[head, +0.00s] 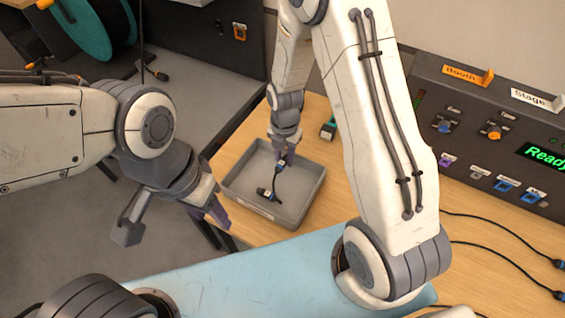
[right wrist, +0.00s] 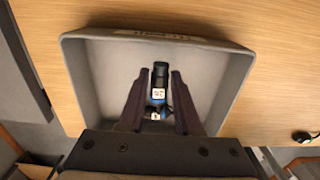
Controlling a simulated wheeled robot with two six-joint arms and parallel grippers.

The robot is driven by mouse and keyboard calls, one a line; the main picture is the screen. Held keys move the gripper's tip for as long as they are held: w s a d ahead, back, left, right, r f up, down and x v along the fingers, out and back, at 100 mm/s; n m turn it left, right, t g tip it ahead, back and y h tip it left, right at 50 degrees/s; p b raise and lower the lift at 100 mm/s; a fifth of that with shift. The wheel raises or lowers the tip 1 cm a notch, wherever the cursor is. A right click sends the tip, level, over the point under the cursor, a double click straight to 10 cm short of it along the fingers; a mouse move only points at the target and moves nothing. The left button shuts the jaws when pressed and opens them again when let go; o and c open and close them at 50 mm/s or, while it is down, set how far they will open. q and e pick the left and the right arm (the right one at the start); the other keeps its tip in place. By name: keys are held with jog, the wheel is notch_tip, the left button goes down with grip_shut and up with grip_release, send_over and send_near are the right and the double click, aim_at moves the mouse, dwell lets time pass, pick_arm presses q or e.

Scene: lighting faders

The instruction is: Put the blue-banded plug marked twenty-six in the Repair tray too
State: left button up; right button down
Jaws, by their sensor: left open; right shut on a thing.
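The grey tray (head: 231,188) stands on the wooden table; its front label is too small to read. My right gripper (head: 284,153) is over the tray's far part, shut on a small dark plug (head: 281,163), with a black cable running down from it. A dark plug with blue (head: 266,195) lies on the tray floor. In the right wrist view, a black plug with a white label (right wrist: 158,94) and a blue piece (right wrist: 155,113) show between the fingers; the marking is not clearly legible. My left gripper (head: 172,222) is open and empty, left of the tray.
A small dark and green item (head: 328,130) lies behind the tray. The console (head: 460,110) at right has Booth (head: 466,74) and Stage (head: 535,98) signs and a green Ready display (head: 545,153). Cabled plugs (head: 558,263) lie at the far right. My right arm hides the middle table.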

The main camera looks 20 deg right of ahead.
aim_at(284, 165)
notch_tip(284, 165, down, 4)
jog(key=shift+a+r+p, duration=0.1)
jog(key=shift+p, duration=0.3)
jog(key=shift+f, duration=0.2)
jog(key=shift+f, duration=0.2)
jog(key=c, duration=0.6)
grip_release()
